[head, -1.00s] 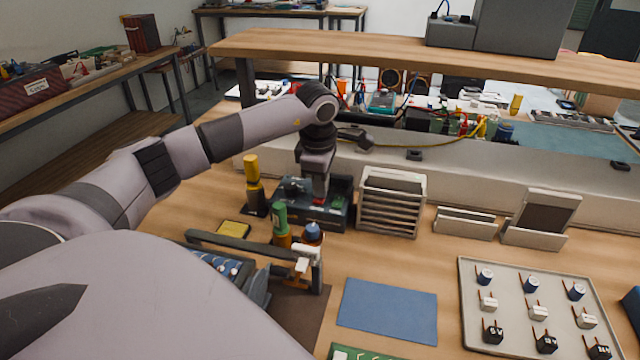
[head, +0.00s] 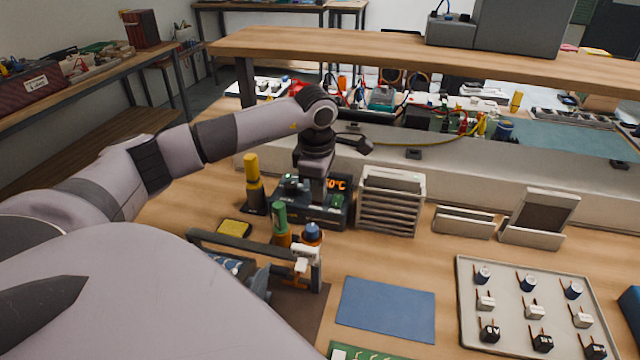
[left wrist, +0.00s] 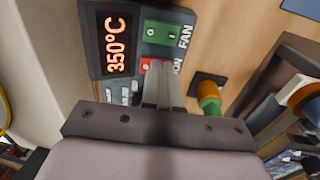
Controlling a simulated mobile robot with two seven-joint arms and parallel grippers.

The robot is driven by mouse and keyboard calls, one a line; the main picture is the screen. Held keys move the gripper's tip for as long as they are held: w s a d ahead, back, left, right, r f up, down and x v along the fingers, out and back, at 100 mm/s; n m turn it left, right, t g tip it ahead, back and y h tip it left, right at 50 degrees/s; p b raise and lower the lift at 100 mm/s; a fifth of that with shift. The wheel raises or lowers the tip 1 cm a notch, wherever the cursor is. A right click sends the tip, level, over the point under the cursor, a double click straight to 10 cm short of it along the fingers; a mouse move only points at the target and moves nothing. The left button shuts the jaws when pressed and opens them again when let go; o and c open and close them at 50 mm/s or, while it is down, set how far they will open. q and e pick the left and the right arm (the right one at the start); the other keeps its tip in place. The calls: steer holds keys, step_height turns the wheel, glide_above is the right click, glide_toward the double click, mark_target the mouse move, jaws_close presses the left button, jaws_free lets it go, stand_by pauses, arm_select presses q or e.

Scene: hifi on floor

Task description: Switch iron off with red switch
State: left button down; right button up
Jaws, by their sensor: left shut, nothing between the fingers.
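The dark soldering station (head: 338,212) stands on the bench, left of the slatted rack. Its display (left wrist: 116,42) is lit and reads 350°C in the left wrist view. The red switch (left wrist: 147,64) shows beside the fingers, partly covered by them; its label is mostly hidden. A green switch (left wrist: 161,33) marked FAN sits beside it. My left gripper (head: 317,202) is shut and empty, pointing down at the station's panel. Its fingertips (left wrist: 160,66) are at the red switch; I cannot tell whether they touch it. My right gripper is not in view.
A yellow-topped bottle (head: 252,180) and a green-topped bottle (head: 280,222) stand close to the station. A slatted rack (head: 390,203) stands to its right. A long wooden shelf (head: 400,52) spans above the bench behind. A blue mat (head: 387,310) lies in front.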

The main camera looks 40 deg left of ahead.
mark_target(317, 203)
arm_select(q)
step_height(317, 203, up, 4)
steer(key=shift+a+r+p, duration=0.1)
steer(key=shift+p, duration=0.95)
step_height(317, 203, up, 10)
steer(key=b, duration=0.1)
steer(key=shift+s+d, duration=0.3)
steer(key=shift+s, duration=0.15)
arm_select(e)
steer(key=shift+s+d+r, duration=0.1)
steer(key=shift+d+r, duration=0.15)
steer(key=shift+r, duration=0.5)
arm_select(q)
steer(key=b, duration=0.5)
steer(key=shift+w+a, duration=0.3)
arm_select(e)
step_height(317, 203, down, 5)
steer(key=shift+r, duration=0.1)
